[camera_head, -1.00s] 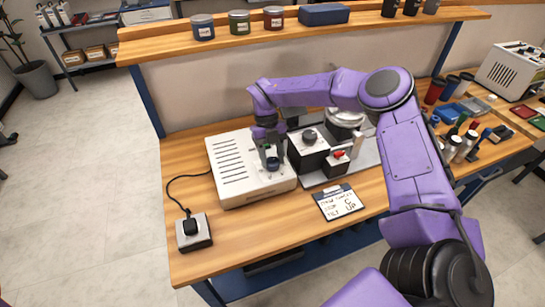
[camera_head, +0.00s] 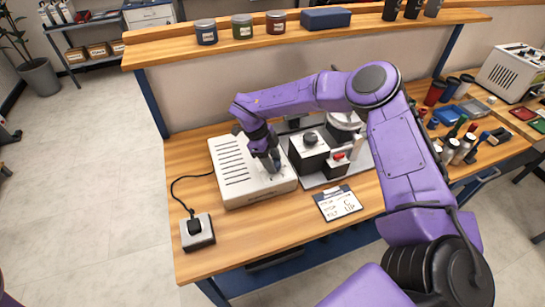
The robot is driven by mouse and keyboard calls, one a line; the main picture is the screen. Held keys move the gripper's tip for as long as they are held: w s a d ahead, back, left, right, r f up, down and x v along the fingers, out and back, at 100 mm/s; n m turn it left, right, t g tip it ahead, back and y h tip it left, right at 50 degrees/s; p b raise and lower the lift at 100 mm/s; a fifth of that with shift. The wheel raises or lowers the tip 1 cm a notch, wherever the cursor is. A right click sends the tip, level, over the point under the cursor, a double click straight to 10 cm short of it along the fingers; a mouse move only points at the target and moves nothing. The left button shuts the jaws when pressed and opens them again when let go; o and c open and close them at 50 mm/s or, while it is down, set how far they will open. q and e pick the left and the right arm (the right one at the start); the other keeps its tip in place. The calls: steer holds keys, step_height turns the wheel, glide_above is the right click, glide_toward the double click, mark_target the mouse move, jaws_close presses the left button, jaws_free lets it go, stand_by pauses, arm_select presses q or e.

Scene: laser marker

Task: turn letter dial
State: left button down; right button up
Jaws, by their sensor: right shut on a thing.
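The white slotted control box (camera_head: 232,170) sits on the wooden workbench. My right gripper (camera_head: 273,166) points down at the right part of its top and is shut on a small dark dial there. The dial is almost wholly hidden by the fingers, so its letters and setting cannot be read. A black box with a round dark knob (camera_head: 310,138) stands just right of the white box, apart from the gripper. A clipboard with a handwritten note (camera_head: 339,203) lies in front; its words are too small to read. My left gripper is not in view.
A small grey box with a black switch (camera_head: 196,231) stands at the bench's front left, with a cable to the white box. A red-knobbed black block (camera_head: 337,163) stands beside the knob box.

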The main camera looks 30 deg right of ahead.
steer(key=shift+s+a+n+t+h+p, duration=0.1)
steer(key=shift+n+t+h+p, duration=0.25)
steer(key=shift+n, duration=0.7)
steer(key=shift+n+t+h+p, duration=0.15)
steer(key=shift+n+t+p, duration=0.25)
steer(key=shift+n, duration=0.65)
steer(key=o, duration=1)
steer(key=shift+o, duration=0.2)
